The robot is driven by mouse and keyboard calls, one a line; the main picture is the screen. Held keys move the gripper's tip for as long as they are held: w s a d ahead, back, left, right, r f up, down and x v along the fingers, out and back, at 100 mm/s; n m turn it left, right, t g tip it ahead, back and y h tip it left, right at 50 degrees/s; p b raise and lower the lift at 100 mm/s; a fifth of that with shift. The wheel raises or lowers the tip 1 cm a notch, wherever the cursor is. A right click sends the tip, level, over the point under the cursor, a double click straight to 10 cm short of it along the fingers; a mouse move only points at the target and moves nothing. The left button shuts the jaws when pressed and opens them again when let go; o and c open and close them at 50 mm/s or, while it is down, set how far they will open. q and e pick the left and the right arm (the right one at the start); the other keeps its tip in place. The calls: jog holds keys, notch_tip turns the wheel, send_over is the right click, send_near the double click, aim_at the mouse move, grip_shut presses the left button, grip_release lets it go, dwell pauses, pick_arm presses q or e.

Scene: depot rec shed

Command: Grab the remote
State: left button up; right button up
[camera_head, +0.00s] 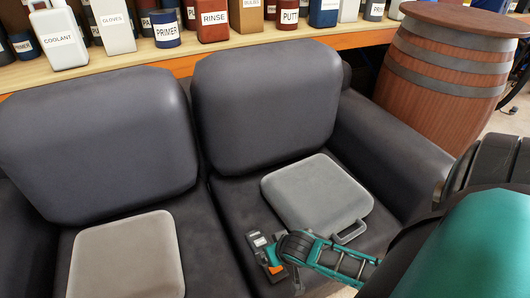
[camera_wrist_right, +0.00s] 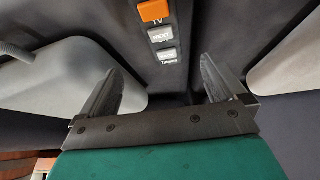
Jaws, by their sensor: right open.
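The remote (camera_wrist_right: 162,36) is a dark strip with an orange TV button and pale buttons, one marked NEXT. In the right wrist view it lies ahead of my right gripper (camera_wrist_right: 158,88), roughly in line with the gap between the fingers. That gripper is open, its fingers apart with nothing between them. In the head view my teal right arm reaches over the right seat cushion, and the remote's pale label (camera_head: 259,241) shows beside the wrist. My left gripper is out of view.
A grey case (camera_head: 315,188) with a handle lies on the right seat beside the arm. Another grey case (camera_head: 128,255) lies on the left seat. The dark sofa's backrests (camera_head: 265,105) rise behind. A shelf of labelled containers (camera_head: 212,22) and a wooden barrel (camera_head: 445,75) stand beyond.

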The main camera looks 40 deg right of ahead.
jog(key=b+x, duration=0.2)
jog(key=x, duration=0.4)
jog(key=shift+f, duration=0.1)
jog(key=b+x, duration=0.2)
jog(key=x, duration=0.1)
jog(key=b+x, duration=0.1)
jog(key=x, duration=0.1)
jog(key=shift+s+a+f+b, duration=0.1)
jog(key=shift+a+b, duration=0.15)
jog(key=shift+b, duration=0.05)
jog(key=shift+c, duration=0.6)
jog(key=c, duration=1.1)
jog(key=shift+c, duration=0.4)
